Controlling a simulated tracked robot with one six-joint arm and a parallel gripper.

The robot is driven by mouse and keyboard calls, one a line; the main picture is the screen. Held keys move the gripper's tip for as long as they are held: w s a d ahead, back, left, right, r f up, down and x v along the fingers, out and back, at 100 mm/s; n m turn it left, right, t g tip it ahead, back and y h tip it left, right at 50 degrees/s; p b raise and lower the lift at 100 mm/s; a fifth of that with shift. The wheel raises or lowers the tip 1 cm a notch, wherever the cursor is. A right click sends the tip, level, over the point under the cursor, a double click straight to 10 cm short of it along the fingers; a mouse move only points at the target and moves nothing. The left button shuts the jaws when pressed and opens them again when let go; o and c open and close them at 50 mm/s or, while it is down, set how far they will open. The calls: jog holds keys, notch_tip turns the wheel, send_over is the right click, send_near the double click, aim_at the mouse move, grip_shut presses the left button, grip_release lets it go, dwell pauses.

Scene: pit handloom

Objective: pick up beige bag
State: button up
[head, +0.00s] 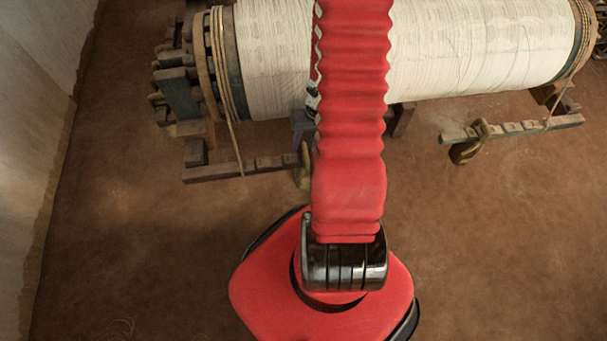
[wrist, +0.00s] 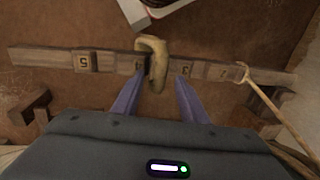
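The beige bag (wrist: 158,62) hangs over a notched, numbered wooden bar (wrist: 38,58) in the wrist view. In the head view the bag (head: 304,168) shows as a thin strip at the left bar's right end, partly hidden by my arm. My gripper (wrist: 162,79) has two purple fingers spread apart, one on each side of the bag's lower end. I cannot tell whether either finger touches it. In the head view my gripper is mostly hidden behind my arm.
A loom roller (head: 470,45) wound with pale cloth spans the back. A rope (wrist: 280,105) is looped on the same bar, to the bag's right in the wrist view. A second bag (head: 467,151) hangs on the right bar (head: 545,124). The brown floor is clear at both sides.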

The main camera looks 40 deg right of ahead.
jog(key=shift+c, duration=0.6)
grip_shut()
dwell(0.8)
